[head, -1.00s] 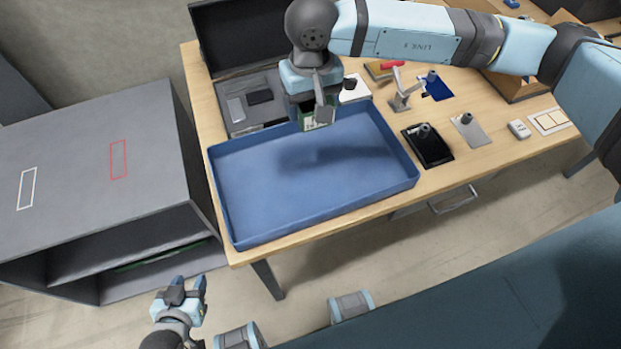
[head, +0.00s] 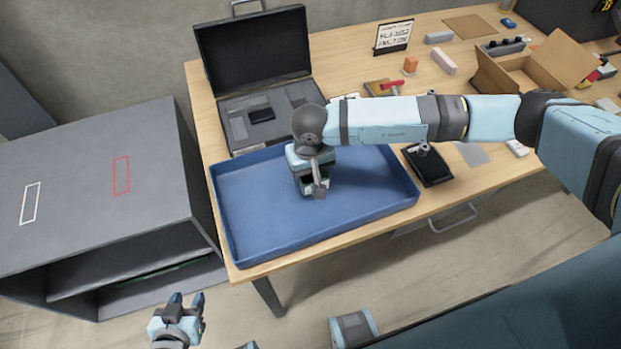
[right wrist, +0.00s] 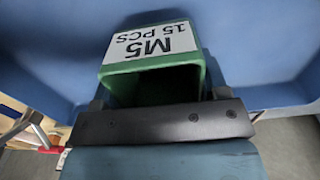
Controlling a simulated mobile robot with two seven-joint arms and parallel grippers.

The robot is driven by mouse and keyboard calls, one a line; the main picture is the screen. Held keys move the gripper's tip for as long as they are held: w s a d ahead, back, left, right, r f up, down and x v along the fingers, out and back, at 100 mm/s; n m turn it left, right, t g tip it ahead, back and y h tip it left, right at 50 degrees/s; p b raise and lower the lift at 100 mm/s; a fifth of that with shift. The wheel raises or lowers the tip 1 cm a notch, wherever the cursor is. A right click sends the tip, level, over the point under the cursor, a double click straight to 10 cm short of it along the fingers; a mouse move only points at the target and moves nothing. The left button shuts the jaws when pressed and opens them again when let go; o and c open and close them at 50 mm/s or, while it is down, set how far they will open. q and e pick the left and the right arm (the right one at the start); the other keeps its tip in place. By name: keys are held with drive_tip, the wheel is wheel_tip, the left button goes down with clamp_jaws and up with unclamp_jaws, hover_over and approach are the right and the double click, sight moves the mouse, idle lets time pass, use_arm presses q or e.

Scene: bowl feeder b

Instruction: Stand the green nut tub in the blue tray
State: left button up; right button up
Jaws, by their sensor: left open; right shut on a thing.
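The green nut tub (right wrist: 153,62) has a white label reading "M5 15 PCS" and is held by my right gripper (right wrist: 160,112), which is shut on it. In the head view the tub (head: 311,187) is mostly hidden under my right gripper (head: 317,188). The blue tray (head: 262,223) lies on the table, and the tub is over its inside, right of the middle. I cannot tell whether the tub touches the tray floor. My left gripper (head: 187,303) is open and empty, low in front of the grey shelf unit.
An open black case (head: 253,60) stands behind the tray. A cardboard box (head: 525,75) stands at the back right. The grey shelf unit (head: 85,185) is to the left. Much of the tray's left half is clear.

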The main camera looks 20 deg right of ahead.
sight(310, 178)
wheel_tip(310, 178, down, 4)
drive_tip(key=shift+r, duration=0.25)
drive_tip(key=shift+f, duration=0.25)
drive_tip(key=o, duration=0.9)
drive_tip(key=shift+r, duration=0.1)
